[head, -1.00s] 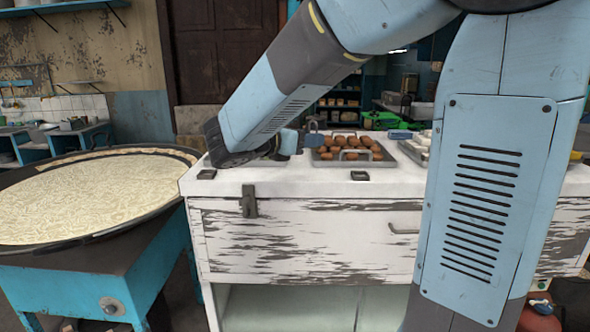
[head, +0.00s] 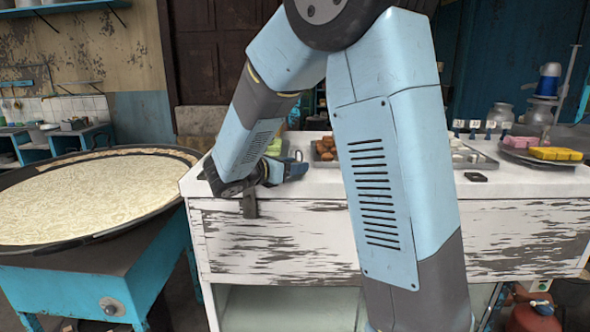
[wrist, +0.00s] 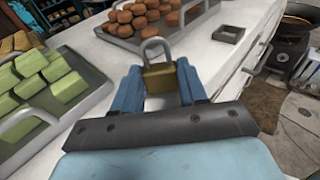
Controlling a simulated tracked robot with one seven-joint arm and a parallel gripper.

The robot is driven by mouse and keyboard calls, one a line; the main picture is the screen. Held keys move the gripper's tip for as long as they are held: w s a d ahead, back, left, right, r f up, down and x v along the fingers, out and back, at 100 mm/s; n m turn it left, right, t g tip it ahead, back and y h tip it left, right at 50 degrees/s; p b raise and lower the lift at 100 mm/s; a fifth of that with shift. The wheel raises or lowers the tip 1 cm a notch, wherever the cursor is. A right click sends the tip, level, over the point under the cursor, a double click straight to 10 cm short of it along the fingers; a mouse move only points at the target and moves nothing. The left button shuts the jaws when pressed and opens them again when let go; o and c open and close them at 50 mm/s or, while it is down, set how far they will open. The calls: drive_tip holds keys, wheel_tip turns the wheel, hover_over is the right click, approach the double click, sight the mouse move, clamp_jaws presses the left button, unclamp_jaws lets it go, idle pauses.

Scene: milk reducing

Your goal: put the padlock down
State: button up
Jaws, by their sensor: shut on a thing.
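The brass padlock (wrist: 160,78) with a grey shackle is between the two blue fingers of my gripper (wrist: 161,86) in the wrist view. My gripper is shut on its body, and the shackle points away from the palm. The padlock is over the white counter top (wrist: 105,68), near the counter's front edge. I cannot tell whether it touches the surface. In the head view my gripper (head: 290,171) is low over the left part of the counter, pointing right. The padlock is hard to make out there.
A tray of green blocks (wrist: 45,82) lies left in the wrist view, and a tray of brown round pieces (wrist: 148,18) lies ahead. A dark square frame (wrist: 229,35) sits on the counter. A drawer handle (wrist: 258,58) juts from the front. Bare counter lies between.

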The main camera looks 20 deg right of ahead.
drive_tip(key=shift+f, duration=0.45)
drive_tip(key=shift+f, duration=0.1)
drive_tip(key=o, duration=1.1)
